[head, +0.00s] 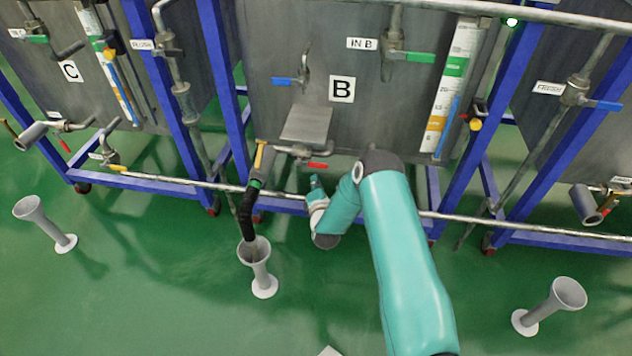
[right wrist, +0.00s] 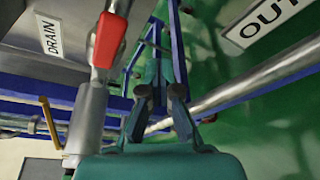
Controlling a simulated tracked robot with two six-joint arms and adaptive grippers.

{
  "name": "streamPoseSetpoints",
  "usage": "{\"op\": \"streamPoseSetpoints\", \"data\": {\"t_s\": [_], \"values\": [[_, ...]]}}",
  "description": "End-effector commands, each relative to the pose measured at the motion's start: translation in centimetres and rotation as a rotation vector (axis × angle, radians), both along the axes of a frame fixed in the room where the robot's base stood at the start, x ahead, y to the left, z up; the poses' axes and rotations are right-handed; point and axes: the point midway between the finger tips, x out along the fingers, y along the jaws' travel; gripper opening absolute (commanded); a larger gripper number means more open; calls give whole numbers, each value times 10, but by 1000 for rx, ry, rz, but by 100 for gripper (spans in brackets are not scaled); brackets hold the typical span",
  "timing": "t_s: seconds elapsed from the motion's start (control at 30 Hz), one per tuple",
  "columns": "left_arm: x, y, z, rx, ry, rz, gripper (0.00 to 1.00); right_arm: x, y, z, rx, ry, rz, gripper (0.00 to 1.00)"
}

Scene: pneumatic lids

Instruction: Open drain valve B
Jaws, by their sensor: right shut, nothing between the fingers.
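Tank B (head: 290,45) stands in the middle of the head view with a big B label. Its drain pipe at the bottom carries a red lever (head: 318,165), which lies roughly along the pipe. The red lever (right wrist: 109,40) also shows in the right wrist view beside the DRAIN label (right wrist: 48,36). My right gripper (head: 316,183) is just below the red lever, shut and empty. In the right wrist view its fingers (right wrist: 157,55) are to the right of the lever, apparently apart from it. My left gripper is not in view.
A yellow lever (head: 260,155) sits left on the same pipe, above a black hose (head: 247,210) leading into a grey funnel (head: 261,282). A long horizontal pipe (head: 470,220) and blue frame legs (head: 466,130) are close by. An OUT label (right wrist: 262,22) is near the gripper.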

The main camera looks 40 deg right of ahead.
Motion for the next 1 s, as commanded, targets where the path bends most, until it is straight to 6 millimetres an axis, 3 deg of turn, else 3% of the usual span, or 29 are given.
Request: {"op": "streamPoseSetpoints", "data": {"t_s": [0.03, 0.1, 0.5, 1.0], "values": [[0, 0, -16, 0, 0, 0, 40, 0, 0, -18, 3, 4, 0, 0], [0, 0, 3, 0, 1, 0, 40, -10, 14, 0, 6, 7, 3, 0], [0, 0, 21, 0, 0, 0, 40, -52, 69, 20, 6, 10, 3, 0], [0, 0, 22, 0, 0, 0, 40, -58, 78, 22, 6, 8, 4, 0]]}}
